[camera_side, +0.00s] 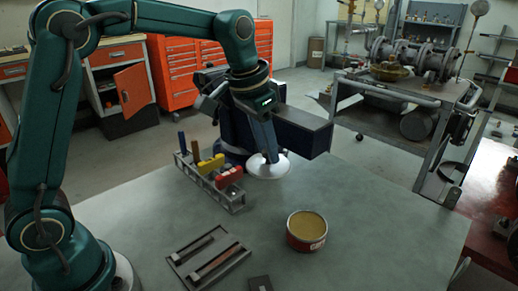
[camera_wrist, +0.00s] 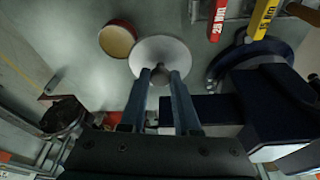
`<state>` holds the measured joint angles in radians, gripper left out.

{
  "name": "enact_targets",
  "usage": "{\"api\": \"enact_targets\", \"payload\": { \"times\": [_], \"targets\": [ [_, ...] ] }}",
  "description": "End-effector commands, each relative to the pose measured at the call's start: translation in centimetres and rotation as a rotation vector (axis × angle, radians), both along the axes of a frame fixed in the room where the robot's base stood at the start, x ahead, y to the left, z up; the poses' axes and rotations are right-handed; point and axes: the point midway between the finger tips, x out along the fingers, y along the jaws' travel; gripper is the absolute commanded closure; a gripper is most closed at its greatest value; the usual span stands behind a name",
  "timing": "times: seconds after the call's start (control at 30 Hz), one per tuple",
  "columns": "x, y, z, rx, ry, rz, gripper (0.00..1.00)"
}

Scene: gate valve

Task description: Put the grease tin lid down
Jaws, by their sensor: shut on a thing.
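The grease tin lid is a pale round disc (camera_side: 268,168) with a small knob, at the back of the table in the side view. It also shows in the wrist view (camera_wrist: 160,50). My gripper (camera_side: 268,156) is shut on the lid's knob, and its two fingers (camera_wrist: 161,78) come together there in the wrist view. The lid is at or just above the table; I cannot tell if it touches. The open grease tin (camera_side: 306,231), red with yellowish grease, stands nearer the front, apart from the lid. It also shows in the wrist view (camera_wrist: 117,39).
A rack (camera_side: 222,191) with coloured tools stands just left of the lid. A dark blue vise-like block (camera_side: 302,131) is close behind it. A tray with bars (camera_side: 208,258) and a small dark block (camera_side: 260,283) lie at the front. The table's right side (camera_side: 400,225) is clear.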

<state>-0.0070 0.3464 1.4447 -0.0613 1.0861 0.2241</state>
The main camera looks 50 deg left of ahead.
Motion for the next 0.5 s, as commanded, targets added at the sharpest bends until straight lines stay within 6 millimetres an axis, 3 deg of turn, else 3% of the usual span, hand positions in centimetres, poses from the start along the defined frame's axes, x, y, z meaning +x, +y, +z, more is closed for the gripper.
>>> {"api": "enact_targets", "payload": {
  "times": [0.23,0.5],
  "targets": [
    [-0.5,2.6,2.4,0.001,-0.006,0.025,1.0],
    [-5.7,4.6,3.6,0.0,-0.001,0.122,1.0]
  ]
}}
